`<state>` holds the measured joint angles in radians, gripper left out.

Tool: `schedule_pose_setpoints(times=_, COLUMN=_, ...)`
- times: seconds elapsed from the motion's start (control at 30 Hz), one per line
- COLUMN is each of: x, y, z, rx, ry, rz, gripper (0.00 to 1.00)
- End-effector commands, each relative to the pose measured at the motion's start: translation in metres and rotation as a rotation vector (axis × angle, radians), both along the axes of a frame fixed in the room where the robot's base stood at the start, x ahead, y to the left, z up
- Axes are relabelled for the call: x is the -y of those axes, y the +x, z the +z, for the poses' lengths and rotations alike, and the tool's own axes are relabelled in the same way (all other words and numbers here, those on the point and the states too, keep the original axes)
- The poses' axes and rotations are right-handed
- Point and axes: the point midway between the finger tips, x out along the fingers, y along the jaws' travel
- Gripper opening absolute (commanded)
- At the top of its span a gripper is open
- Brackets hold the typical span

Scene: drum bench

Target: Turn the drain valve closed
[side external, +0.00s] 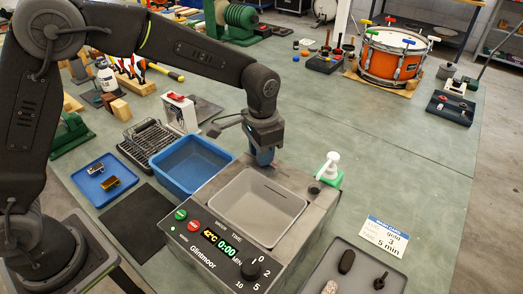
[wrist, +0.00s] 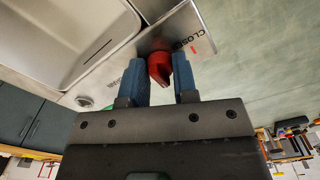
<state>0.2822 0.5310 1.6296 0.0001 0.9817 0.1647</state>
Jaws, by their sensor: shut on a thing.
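The drain valve's red handle (wrist: 160,68) shows in the wrist view, beside a plate marked CLOSED (wrist: 200,38) at the edge of the cleaner. My gripper (wrist: 160,82) has its two blue fingers on either side of the handle and is shut on it. The handle's narrow grip points down between the fingers in that view. In the side external view my gripper (side external: 263,155) reaches down at the far side of the Glintmoor cleaner (side external: 205,245), and the valve is hidden there. The cleaner's grey basin (side external: 255,205) looks empty, and its display reads 0:00.
A blue bin (side external: 160,160) stands close to the cleaner, left of my gripper. A white pump bottle (side external: 330,165) on a green base stands to the right. A blue tray (side external: 88,190), a wire rack (side external: 145,140) and a grey tray (side external: 350,285) lie around. Bench beyond is partly clear.

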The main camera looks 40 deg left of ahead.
Motion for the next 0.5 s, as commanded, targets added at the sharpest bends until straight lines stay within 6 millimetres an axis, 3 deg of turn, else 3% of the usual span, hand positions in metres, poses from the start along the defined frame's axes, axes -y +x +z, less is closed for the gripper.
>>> schedule_pose_setpoints(times=0.23, x=0.0007, y=0.0008, z=0.0008, rx=0.005, ry=-0.002, rz=0.0, gripper=0.03)
schedule_pose_setpoints(times=0.27, x=0.0007, y=0.0008, z=0.0008, rx=0.005, ry=-0.002, rz=-0.001, gripper=0.29)
schedule_pose_setpoints(times=0.5, x=0.0004, y=0.0004, z=0.0004, rx=0.002, ry=-0.001, rz=-0.001, gripper=0.52)
